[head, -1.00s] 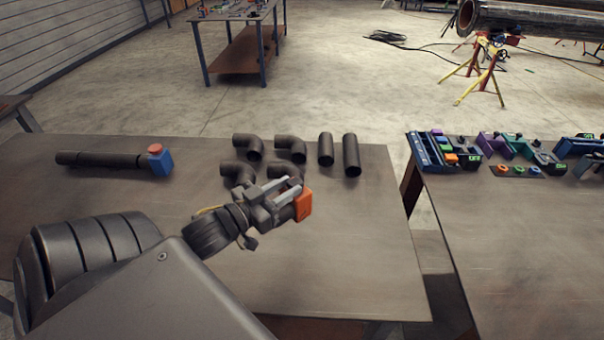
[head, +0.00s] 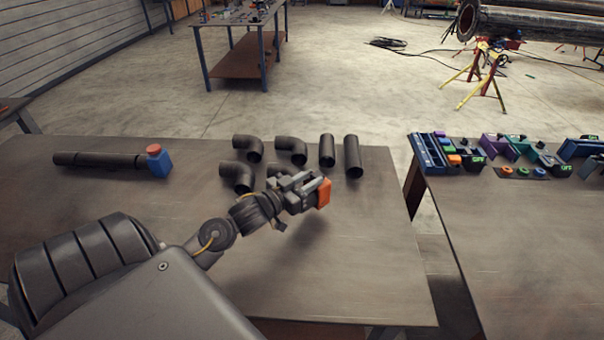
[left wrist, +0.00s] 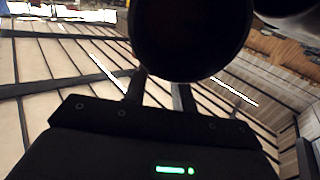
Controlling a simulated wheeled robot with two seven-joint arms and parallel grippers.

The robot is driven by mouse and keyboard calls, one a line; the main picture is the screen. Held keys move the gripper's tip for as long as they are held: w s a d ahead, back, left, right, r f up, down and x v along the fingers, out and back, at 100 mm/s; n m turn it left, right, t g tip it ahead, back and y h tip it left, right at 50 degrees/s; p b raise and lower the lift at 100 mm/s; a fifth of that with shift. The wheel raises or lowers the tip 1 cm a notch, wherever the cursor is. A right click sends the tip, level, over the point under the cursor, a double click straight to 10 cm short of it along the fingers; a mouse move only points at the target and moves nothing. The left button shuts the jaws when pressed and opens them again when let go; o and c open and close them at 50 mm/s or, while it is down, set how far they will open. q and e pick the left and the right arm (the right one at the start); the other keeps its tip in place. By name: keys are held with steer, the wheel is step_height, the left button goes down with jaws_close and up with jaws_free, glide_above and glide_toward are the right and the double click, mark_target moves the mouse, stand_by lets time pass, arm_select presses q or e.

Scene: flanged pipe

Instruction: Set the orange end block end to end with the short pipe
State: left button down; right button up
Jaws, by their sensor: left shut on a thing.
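My left gripper (head: 314,188) is shut on the orange end block (head: 324,193) and holds it over the table, in front of the pipe pieces. Two short straight dark pipes lie side by side behind it; the left one (head: 327,150) looks slightly shorter than the right one (head: 352,157). The block is apart from both. In the left wrist view a large dark round shape (left wrist: 190,40) fills the top middle; I cannot tell what it is. My right gripper is not in view.
Several dark pipe elbows (head: 247,148) lie left of the straight pipes, one mostly hidden behind my gripper. A pipe run (head: 98,160) with a blue, red-topped block (head: 158,161) lies far left. The table's (head: 350,265) front right is clear. A second table (head: 530,240) holds coloured parts.

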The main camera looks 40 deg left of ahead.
arm_select(q)
steer(key=shift+w+a+f, duration=0.2)
steer(key=shift+w+f, duration=0.4)
steer(key=shift+w, duration=0.1)
step_height(320, 180, down, 3)
steer(key=shift+w+r+p, duration=0.1)
steer(key=shift+w+p, duration=0.05)
steer(key=shift+p, duration=0.35)
steer(key=shift+f, duration=0.25)
steer(key=shift+f, duration=0.1)
steer(key=c, duration=1.5)
jaws_free()
steer(key=shift+f, duration=0.25)
steer(key=o, duration=0.4)
steer(key=shift+r, duration=0.1)
steer(key=shift+s+a+r+b, duration=0.1)
steer(key=shift+s+a+b, duration=0.25)
steer(key=shift+s, duration=1.7)
steer(key=shift+s+a+b, duration=0.15)
steer(key=shift+s+b, duration=0.3)
steer(key=shift+s, duration=1.55)
steer(key=shift+s+a+r+b, duration=0.1)
steer(key=shift+s+a+b, duration=0.25)
steer(key=shift+s, duration=1.7)
